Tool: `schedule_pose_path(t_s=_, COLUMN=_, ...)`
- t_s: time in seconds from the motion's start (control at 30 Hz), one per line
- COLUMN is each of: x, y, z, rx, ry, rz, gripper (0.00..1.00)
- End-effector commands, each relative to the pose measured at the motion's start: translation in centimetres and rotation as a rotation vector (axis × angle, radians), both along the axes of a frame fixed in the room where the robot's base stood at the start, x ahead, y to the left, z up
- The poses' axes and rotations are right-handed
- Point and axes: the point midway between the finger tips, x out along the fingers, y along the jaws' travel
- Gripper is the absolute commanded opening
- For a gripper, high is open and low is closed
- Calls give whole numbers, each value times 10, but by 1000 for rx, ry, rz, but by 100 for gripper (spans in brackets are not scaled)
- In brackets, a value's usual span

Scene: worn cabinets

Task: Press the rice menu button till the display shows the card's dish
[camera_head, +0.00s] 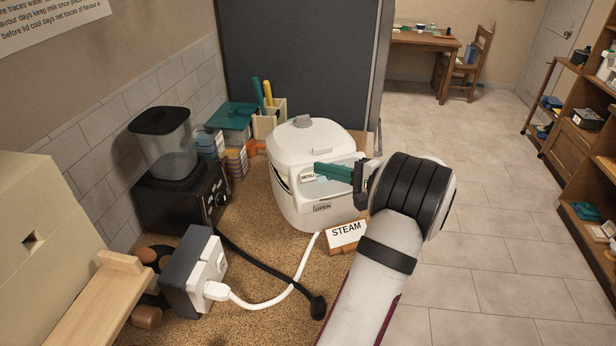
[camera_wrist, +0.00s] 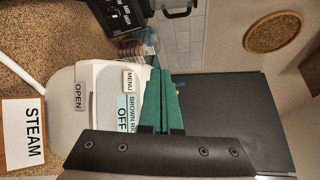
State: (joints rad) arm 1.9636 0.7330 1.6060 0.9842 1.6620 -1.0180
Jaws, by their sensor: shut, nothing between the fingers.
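The white rice cooker (camera_head: 290,150) stands on the counter with its lid down. Its front has a MENU label (camera_head: 308,177) and an OPEN label (camera_head: 322,208). The wrist view, turned sideways, shows the MENU label (camera_wrist: 129,80) and a display (camera_wrist: 124,113) reading "BROWN RI…" and "OFF", partly cut off by my gripper. The card (camera_head: 346,232) reads STEAM and stands in front of the cooker. My gripper (camera_head: 317,170) has teal fingers, shut and empty, with tips close beside the MENU label. I cannot tell whether they touch the button.
A blender (camera_head: 170,160) stands left of the cooker, with containers and a utensil holder (camera_head: 268,118) behind. A socket block (camera_head: 195,272) with a white plug and cable and a black cord lies in front. A wooden board (camera_head: 90,300) is at lower left.

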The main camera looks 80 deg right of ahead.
Motion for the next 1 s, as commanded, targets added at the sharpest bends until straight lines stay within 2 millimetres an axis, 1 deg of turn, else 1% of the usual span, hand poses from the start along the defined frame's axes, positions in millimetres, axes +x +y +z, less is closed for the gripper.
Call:
schedule_pose_path(t_s=0.03, x=3, y=-4, z=-6, rx=2, ry=-1, rz=1, gripper=0)
schedule_pose_path(t_s=0.3, x=17, y=-27, z=-35, rx=1, ry=-1, rz=2, gripper=0)
schedule_pose_path(t_s=0.5, x=22, y=-38, z=-48, rx=1, ry=1, rz=1, gripper=0)
schedule_pose_path(t_s=1.0, x=24, y=-41, z=-51, rx=0, ry=0, rz=0, gripper=0)
